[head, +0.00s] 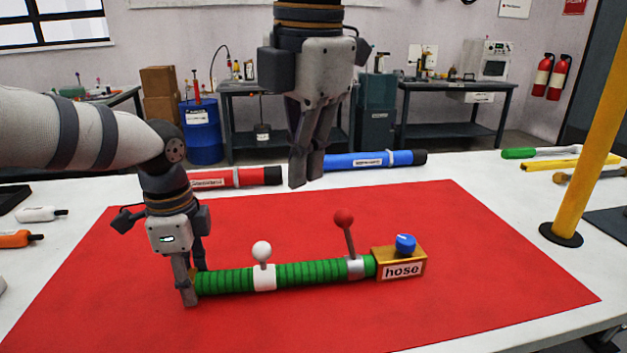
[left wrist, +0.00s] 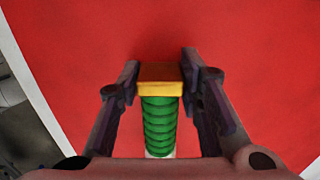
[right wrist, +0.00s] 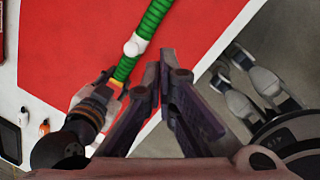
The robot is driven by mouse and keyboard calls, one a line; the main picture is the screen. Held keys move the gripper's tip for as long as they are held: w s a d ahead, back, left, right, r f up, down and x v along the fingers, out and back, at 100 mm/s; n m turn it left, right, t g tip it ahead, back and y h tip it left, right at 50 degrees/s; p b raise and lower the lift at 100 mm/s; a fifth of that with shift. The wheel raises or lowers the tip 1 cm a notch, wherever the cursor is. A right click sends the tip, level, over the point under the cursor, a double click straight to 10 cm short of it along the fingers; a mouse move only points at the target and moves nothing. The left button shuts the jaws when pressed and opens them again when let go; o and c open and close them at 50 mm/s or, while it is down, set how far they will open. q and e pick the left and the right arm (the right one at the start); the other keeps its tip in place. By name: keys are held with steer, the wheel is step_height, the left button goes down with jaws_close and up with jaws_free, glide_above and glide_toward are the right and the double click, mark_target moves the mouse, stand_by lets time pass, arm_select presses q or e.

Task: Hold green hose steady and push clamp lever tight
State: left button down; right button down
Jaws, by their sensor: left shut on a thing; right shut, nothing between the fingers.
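The green ribbed hose (head: 310,272) lies across the red mat. A silver clamp (head: 355,267) near its right end carries a red-knobbed lever (head: 344,219), which stands up and leans slightly left. A white collar with a white knob (head: 262,250) sits further left on the hose. The hose's right end meets a yellow block labelled "hose" (head: 402,270) with a blue knob (head: 405,243). My left gripper (head: 190,290) is shut on the hose's left end, at a yellow end piece (left wrist: 160,76). My right gripper (head: 306,182) is shut and empty, raised above the mat.
Behind the mat (head: 480,285) lie a red tube (head: 232,178) and a blue tube (head: 370,160). A yellow post (head: 590,130) stands on the table at right. Small bottles (head: 40,214) lie at left. The mat in front of the hose is clear.

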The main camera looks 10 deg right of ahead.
mark_target(346, 237)
steer(key=w+d+f, duration=0.3)
steer(key=f, duration=0.6)
steer(key=shift+w, duration=0.15)
steer(key=shift+d, duration=0.1)
steer(key=shift+d+r+y, duration=0.15)
steer(key=shift+d+y, duration=0.15)
